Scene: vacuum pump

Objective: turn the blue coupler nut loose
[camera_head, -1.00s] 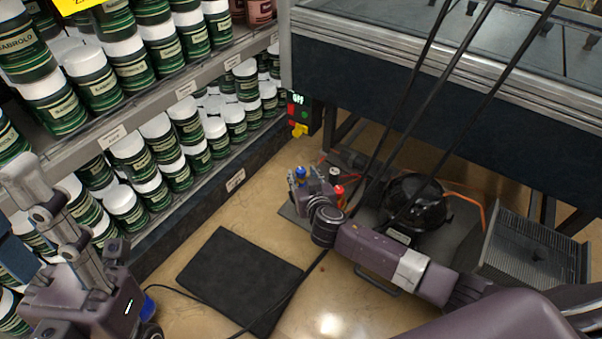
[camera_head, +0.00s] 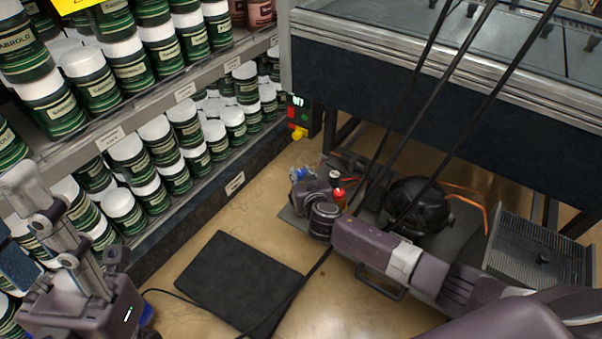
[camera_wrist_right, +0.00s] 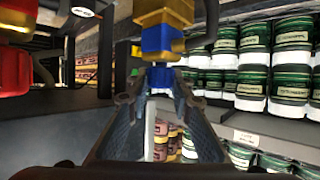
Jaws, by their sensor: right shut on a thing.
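The blue coupler nut (camera_head: 299,173) shows as a small blue patch at my right gripper (camera_head: 302,179), low on the pump assembly under the bench. In the right wrist view, blue parts with a brass piece (camera_wrist_right: 165,14) above them stand upright at top centre. There, the two dark fingers of my right gripper (camera_wrist_right: 160,80) converge on the lower blue part of the nut (camera_wrist_right: 158,76) and are shut on it. The fingers hide part of the nut. My left gripper (camera_head: 50,225) is at the left edge of the head view, near the shelf; its jaw state is unclear.
A red fitting (camera_head: 338,196) stands close right of my right gripper. The black round pump body (camera_head: 416,207) and a grey finned box (camera_head: 535,245) lie farther right. A shelf of green jars (camera_head: 125,205) borders the left. A black mat (camera_head: 240,280) lies on the floor.

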